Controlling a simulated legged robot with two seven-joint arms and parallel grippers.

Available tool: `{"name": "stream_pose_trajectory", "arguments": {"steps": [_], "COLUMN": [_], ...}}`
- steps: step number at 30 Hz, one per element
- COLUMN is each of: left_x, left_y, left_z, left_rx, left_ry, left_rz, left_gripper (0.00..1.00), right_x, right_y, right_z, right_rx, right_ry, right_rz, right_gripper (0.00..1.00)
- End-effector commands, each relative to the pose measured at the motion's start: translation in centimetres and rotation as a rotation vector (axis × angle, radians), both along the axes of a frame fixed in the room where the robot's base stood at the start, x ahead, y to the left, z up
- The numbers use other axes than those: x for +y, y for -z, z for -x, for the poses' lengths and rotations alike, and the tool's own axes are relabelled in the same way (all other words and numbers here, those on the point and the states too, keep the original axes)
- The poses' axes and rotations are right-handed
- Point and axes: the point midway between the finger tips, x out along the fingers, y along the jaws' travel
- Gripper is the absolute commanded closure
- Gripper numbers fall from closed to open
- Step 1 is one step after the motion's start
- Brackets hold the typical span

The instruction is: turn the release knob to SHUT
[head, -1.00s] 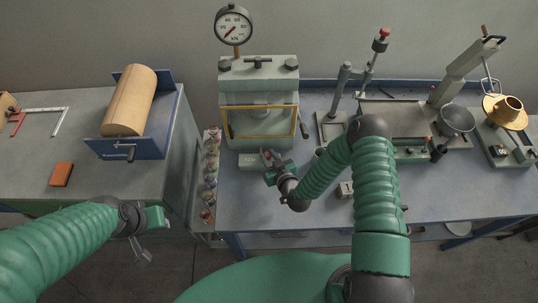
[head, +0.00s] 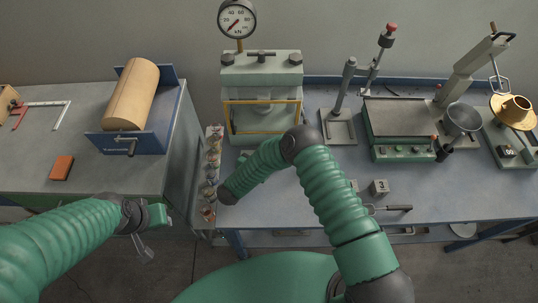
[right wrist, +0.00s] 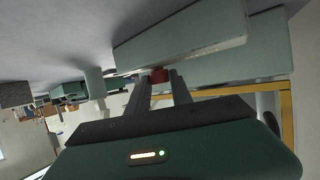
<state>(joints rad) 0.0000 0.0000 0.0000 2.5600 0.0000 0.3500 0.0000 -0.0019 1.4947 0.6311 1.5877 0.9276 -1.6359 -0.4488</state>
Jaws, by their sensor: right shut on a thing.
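The release knob (right wrist: 158,75) shows as a small red piece in the right wrist view, beside a pale green block (right wrist: 185,40). My right gripper (right wrist: 160,82) has its two fingers on either side of the knob and is shut on it. Its markings cannot be read. In the head view the knob and the right fingers are hidden behind my right arm, at the foot of the pale green press (head: 262,65). A round dial gauge (head: 237,18) marked kN stands on the press. My left gripper (head: 143,246) hangs low in front of the left bench, apart from everything; its opening is unclear.
A blue stand with a tan cylinder (head: 131,95) and an orange-brown block (head: 62,167) are on the left bench. Several small jars (head: 211,170) line the gap between benches. A green scale (head: 400,120) and a numbered weight (head: 379,187) are to the right of my right arm.

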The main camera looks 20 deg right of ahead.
Motion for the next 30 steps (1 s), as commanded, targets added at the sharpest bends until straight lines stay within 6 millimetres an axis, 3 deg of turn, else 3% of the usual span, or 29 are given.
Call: {"name": "stream_pose_trajectory", "arguments": {"steps": [1,12,30], "left_x": [0.0,0.0,0.0], "left_y": [0.8,2.5,2.7], "left_z": [0.0,0.0,0.0], "left_rx": [0.0,0.0,0.0], "left_ry": [0.0,0.0,0.0], "left_rz": [0.0,0.0,0.0], "left_gripper": [0.64,0.64,0.64], "right_x": [0.4,0.5,0.5], "right_y": [0.7,0.6,0.5], "right_z": [0.1,-0.1,-0.1], "right_rx": [0.006,0.01,0.013], "right_ry": [0.029,0.217,0.257], "right_rz": [-0.007,-0.008,-0.008], "right_gripper": [1.0,1.0,1.0]}}
